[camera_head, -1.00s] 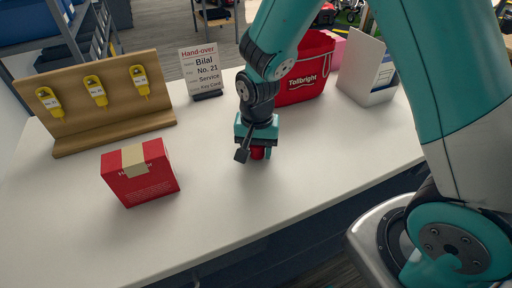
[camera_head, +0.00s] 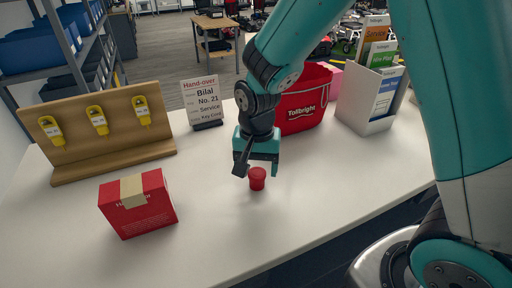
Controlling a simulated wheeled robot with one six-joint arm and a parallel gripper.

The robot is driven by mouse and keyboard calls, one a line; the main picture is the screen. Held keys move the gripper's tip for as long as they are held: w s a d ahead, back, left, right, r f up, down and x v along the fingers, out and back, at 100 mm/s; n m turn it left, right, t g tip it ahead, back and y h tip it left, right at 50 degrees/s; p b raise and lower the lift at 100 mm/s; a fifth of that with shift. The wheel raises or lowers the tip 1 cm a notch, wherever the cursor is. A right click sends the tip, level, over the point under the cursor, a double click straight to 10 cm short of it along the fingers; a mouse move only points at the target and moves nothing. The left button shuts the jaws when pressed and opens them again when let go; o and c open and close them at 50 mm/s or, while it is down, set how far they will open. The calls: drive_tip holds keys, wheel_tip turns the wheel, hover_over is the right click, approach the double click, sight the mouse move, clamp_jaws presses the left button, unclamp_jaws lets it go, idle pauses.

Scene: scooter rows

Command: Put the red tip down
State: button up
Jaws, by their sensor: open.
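The red tip (camera_head: 257,179) is a small red piece standing upright on the white table (camera_head: 215,225), near the middle. My gripper (camera_head: 258,170) is just above and behind it in the picture, pointing down. Its jaws are open, and the red tip shows clear below them. I cannot tell exactly how wide the gap between jaws and tip is.
A red box with a tan strip (camera_head: 138,204) is at the front left. A wooden rack (camera_head: 110,135) with yellow tags, a hand-over sign (camera_head: 203,101), a red Tollbright bag (camera_head: 305,103) and a white leaflet holder (camera_head: 371,105) stand behind. The table front is clear.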

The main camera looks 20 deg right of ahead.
sight(257, 175)
wheel_tip(257, 175, up, 7)
drive_tip(key=s+a+r+n+y, duration=0.2)
drive_tip(key=s+r+n, duration=0.2)
drive_tip(key=s, duration=0.5)
drive_tip(key=s+a+r+n+y, duration=0.2)
drive_tip(key=s+r+n, duration=0.1)
drive_tip(key=s+n, duration=0.6)
drive_tip(key=shift+a+r, duration=0.25)
drive_tip(key=shift+r, duration=0.15)
